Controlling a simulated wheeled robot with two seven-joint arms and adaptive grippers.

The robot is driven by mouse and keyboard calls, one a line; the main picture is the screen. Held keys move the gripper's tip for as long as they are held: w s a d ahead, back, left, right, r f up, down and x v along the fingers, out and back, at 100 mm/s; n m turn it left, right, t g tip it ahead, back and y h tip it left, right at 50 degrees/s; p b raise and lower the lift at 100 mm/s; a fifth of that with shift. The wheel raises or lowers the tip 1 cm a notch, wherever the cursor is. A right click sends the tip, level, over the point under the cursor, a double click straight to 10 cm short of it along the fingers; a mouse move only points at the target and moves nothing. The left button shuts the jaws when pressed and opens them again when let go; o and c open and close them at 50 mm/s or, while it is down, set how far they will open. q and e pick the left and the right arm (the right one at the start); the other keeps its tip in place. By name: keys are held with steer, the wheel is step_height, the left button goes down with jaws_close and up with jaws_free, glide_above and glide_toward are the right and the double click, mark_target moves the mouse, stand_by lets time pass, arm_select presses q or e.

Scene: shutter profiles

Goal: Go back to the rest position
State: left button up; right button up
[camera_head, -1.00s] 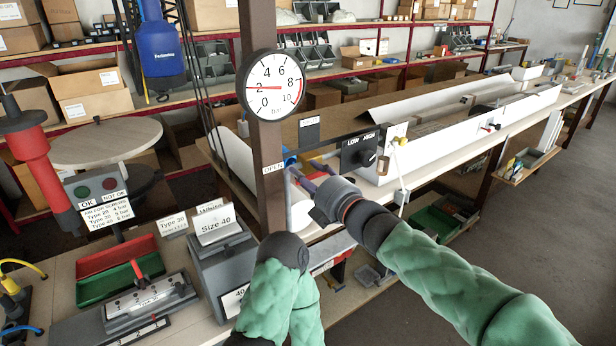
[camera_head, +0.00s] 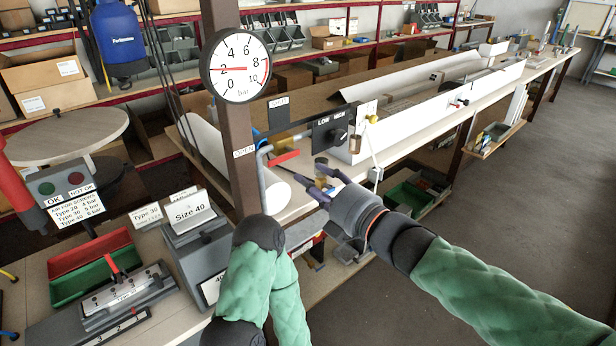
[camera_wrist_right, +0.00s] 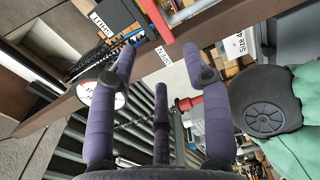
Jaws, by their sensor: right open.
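My right gripper (camera_head: 318,176) is open and empty in the head view. Its purple fingers are in free air, in front of and to the right of the red valve lever (camera_head: 284,158) and apart from it. In the right wrist view the spread fingers (camera_wrist_right: 158,62) have nothing between them. My left arm shows at the bottom centre as a green sleeve with a black joint, but its gripper is not seen. The pressure gauge (camera_head: 239,66) on the brown post (camera_head: 238,150) has its needle near 2.
The LOW/HIGH switch box (camera_head: 329,131) and white roll (camera_head: 277,190) are close to the right gripper. At left stand the Size 40 block (camera_head: 190,213) and red and green bins (camera_head: 92,265). The floor (camera_head: 500,215) at right is clear.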

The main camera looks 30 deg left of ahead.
steer(key=shift+f, duration=0.1)
stand_by(0.4)
steer(key=w+d+f+m+h, duration=0.3)
steer(key=d+f+m, duration=0.3)
steer(key=f, duration=0.6)
steer(key=w+d+f+m+h, duration=0.2)
steer(key=d+f+m, duration=0.35)
steer(key=f, duration=0.65)
steer(key=w+d+f+m+h, duration=0.3)
steer(key=d+f+m, duration=0.3)
steer(key=f, duration=0.6)
steer(key=s+d+f+m+g+h, duration=0.1)
steer(key=s+d+f+m+h, duration=0.1)
steer(key=s+d+f+m, duration=0.45)
steer(key=s+d+f+m+g+h, duration=0.1)
steer(key=s+d+f+m, duration=0.15)
steer(key=f, duration=0.75)
steer(key=s+d+f+m+g, duration=0.2)
steer(key=s+d+f+m, duration=0.1)
steer(key=s, duration=0.5)
steer(key=s+d+f+m+g+h, duration=0.1)
steer(key=s+d+f+m, duration=0.3)
steer(key=s, duration=0.4)
steer(key=shift+s+f+g+h, duration=0.15)
steer(key=shift+f+g+h, duration=0.15)
steer(key=shift+f+g, duration=0.5)
